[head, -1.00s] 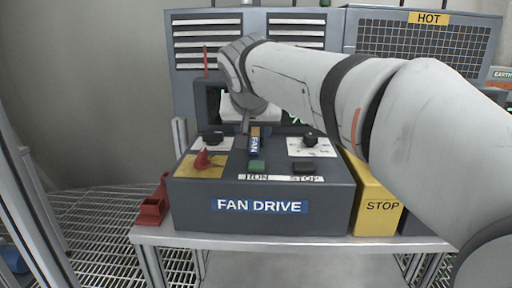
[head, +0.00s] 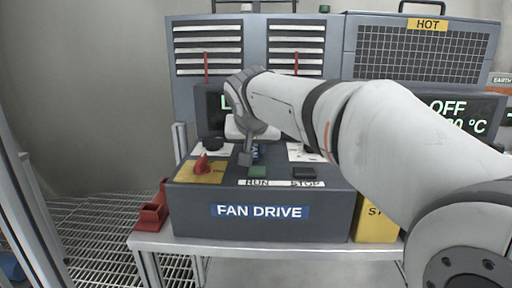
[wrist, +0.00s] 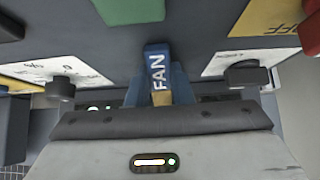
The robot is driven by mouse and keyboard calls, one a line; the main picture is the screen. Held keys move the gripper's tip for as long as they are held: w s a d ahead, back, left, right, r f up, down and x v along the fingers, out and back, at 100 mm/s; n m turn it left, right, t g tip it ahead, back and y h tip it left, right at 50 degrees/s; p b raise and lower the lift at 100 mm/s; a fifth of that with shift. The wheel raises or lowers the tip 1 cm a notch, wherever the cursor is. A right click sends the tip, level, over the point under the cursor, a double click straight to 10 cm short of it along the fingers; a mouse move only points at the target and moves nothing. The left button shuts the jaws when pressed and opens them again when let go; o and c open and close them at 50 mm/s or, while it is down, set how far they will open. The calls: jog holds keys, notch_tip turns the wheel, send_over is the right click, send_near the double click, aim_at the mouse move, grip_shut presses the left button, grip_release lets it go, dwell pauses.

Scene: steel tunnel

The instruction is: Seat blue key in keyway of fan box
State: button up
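The blue key (wrist: 157,70) bears the word FAN and has a yellow part at the end towards my gripper. In the head view the key (head: 256,152) shows only partly behind my gripper, on top of the fan box (head: 190,220). My gripper (head: 249,158) is low over the box. In the wrist view its blue-grey fingers (wrist: 158,92) lie on either side of the key, close to it. I cannot tell whether they touch it. The keyway is not clearly visible.
A green RUN button (head: 258,171) and black STOP button (head: 304,172) lie in front of the key. A red switch (head: 202,163) on a yellow plate is at left. A black knob (wrist: 60,88) shows in the wrist view. A yellow box (head: 376,228) stands to the right.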

aim_at(254, 148)
grip_shut()
jog(key=shift+r, duration=0.15)
notch_tip(254, 148, up, 10)
jog(key=p, duration=0.2)
jog(key=shift+p, duration=0.3)
